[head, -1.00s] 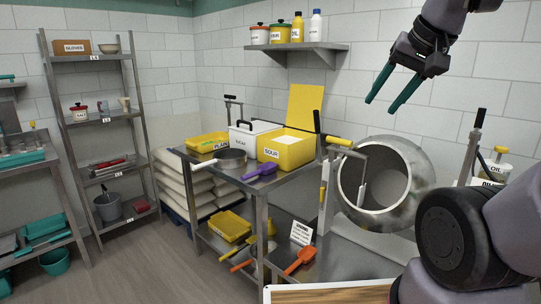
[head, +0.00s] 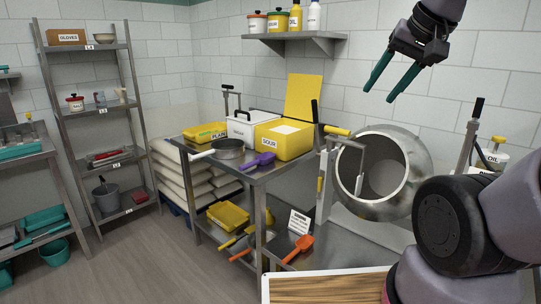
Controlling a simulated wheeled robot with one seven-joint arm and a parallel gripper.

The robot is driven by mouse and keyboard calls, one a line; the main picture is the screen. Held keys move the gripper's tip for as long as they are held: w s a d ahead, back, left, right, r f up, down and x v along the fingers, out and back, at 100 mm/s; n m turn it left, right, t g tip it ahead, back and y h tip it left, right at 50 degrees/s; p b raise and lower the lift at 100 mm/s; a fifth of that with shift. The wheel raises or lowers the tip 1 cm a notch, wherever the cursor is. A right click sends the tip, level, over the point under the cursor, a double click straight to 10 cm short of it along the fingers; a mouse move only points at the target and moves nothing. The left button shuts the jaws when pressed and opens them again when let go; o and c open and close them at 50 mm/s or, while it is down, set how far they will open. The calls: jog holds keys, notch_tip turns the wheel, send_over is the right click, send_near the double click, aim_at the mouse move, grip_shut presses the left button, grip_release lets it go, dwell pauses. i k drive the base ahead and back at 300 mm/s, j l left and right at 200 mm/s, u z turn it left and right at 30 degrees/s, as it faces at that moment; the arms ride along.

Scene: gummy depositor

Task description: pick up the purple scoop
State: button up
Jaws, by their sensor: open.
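The purple scoop (head: 258,161) lies on the top of the steel table (head: 261,180), near its front edge, in front of the yellow SOUR box (head: 284,143) with its lid up. My gripper (head: 380,88) is at the upper right of the head view, high up. Its two green fingers are apart and point down to the left, with nothing between them. It is well above and to the right of the scoop, apart from it. The scoop is in plain sight.
A steel drum (head: 384,168) with a yellow-handled lever (head: 338,131) is right of the table. A wall shelf (head: 300,40) holds bottles.

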aim_at(265, 158)
jog(key=i+j+z, duration=0.3)
jog(key=j, duration=0.35)
jog(key=i+j+z, duration=0.1)
jog(key=i+j, duration=0.15)
jog(key=i+j+z, duration=0.15)
jog(key=j, duration=0.3)
jog(key=i+j+z, duration=0.15)
jog(key=j, duration=0.2)
jog(key=i+j+z, duration=0.15)
jog(key=j, duration=0.25)
